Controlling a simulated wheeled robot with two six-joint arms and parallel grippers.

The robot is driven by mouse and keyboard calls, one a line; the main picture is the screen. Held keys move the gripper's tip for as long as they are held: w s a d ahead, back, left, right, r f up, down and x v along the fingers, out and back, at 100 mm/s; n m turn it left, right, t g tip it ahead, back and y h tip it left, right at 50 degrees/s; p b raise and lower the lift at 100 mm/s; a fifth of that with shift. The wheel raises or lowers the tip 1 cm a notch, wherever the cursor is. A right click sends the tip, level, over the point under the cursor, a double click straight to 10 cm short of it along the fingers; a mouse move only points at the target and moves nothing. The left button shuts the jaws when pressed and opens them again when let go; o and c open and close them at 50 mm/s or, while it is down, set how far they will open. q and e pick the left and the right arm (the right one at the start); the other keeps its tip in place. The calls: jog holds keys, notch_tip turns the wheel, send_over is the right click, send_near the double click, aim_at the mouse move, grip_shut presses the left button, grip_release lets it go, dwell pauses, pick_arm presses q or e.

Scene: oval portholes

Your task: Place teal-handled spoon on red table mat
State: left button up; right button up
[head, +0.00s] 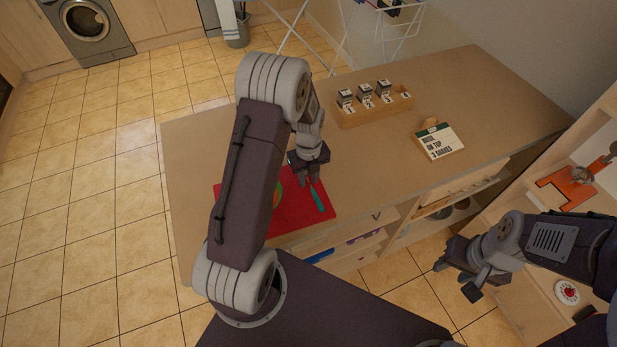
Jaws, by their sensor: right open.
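The red table mat (291,217) lies on the wooden counter at its near left, partly hidden behind my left arm. The teal-handled spoon (317,199) is over the mat's right part, its teal handle pointing toward the near edge. My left gripper (308,179) is right at the spoon's far end, fingers pointing down. The fingers hide that end, and I cannot tell whether they grip it or whether the spoon rests fully on the mat. My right gripper (453,279) is open and empty, off the counter at the lower right.
A wooden box with numbered blocks (374,108) stands at the back of the counter. A small sign box (439,141) stands to its right. A green and orange item (278,195) on the mat is mostly hidden by my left arm. Shelves (440,210) lie below the counter.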

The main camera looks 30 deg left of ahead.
aim_at(309, 181)
pick_arm(q)
notch_tip(309, 181, up, 12)
jog(key=s+d+f+n, duration=0.1)
jog(key=s+d+n, duration=0.2)
jog(key=s+n, duration=0.4)
jog(key=s+d+f+n+t, duration=0.1)
jog(key=s+d+n, duration=0.2)
jog(key=n, duration=1.6)
jog(key=s, duration=0.3)
jog(key=shift+s+d+f+n, duration=0.2)
jog(key=shift+s+d+n, duration=0.1)
jog(key=shift+s, duration=0.1)
